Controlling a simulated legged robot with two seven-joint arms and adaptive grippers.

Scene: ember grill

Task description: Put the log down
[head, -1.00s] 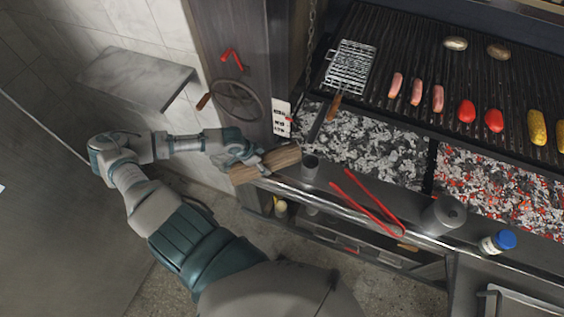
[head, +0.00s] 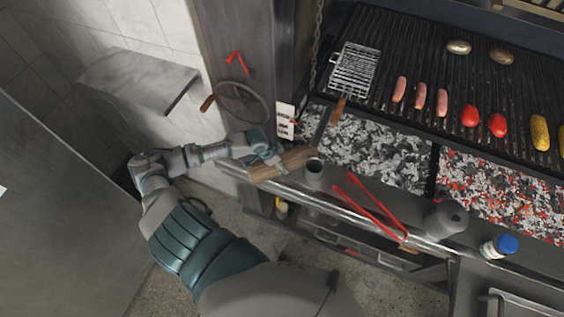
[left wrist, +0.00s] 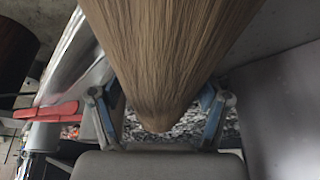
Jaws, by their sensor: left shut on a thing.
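The brown wooden log (head: 283,163) is in my left gripper (head: 268,155), at the left end of the grill's front ledge in the head view. In the left wrist view the log (left wrist: 170,60) fills the upper middle, with the gripper's blue-sided fingers (left wrist: 160,115) on both sides of it. The gripper is shut on it. The log lies over or on the ledge, left of a small dark cup (head: 314,168); I cannot tell whether it touches the ledge. My right gripper is not in view.
Behind are coal beds (head: 375,150) and the grill grate (head: 430,60) with food and a wire basket (head: 355,70).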

